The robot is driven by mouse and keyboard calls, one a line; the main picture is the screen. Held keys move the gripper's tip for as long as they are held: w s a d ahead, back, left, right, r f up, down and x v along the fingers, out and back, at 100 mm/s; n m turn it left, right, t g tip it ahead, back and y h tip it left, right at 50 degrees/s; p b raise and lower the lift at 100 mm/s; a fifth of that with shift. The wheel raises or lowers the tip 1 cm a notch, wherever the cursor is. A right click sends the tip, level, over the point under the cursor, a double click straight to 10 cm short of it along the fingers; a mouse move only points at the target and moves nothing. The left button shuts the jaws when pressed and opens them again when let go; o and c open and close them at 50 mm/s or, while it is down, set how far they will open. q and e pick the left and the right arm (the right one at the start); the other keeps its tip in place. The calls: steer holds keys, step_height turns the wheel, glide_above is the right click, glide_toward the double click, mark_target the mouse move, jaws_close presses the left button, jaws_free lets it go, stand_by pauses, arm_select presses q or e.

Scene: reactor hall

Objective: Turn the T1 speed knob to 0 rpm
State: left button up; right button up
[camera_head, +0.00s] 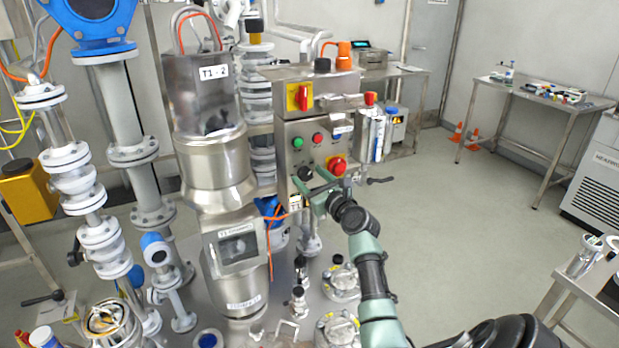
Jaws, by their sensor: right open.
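The T1 speed knob (305,173) is a small black knob low on the front of the steel control box (287,150). My right gripper (311,181) is open in front of the box, its pale green fingers close to the knob. I cannot tell whether they touch it. The knob's pointer and scale are too small to read. My left gripper is not in view.
The box also carries a red emergency button (336,166), a green button (298,142), a small red button (318,138) and a red-yellow switch (300,97). The motor housing marked T1-2 (200,100) stands left. Flanged pipes crowd the left; floor at right is open.

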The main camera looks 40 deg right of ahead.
steer(key=shift+w, duration=0.2)
jaws_close()
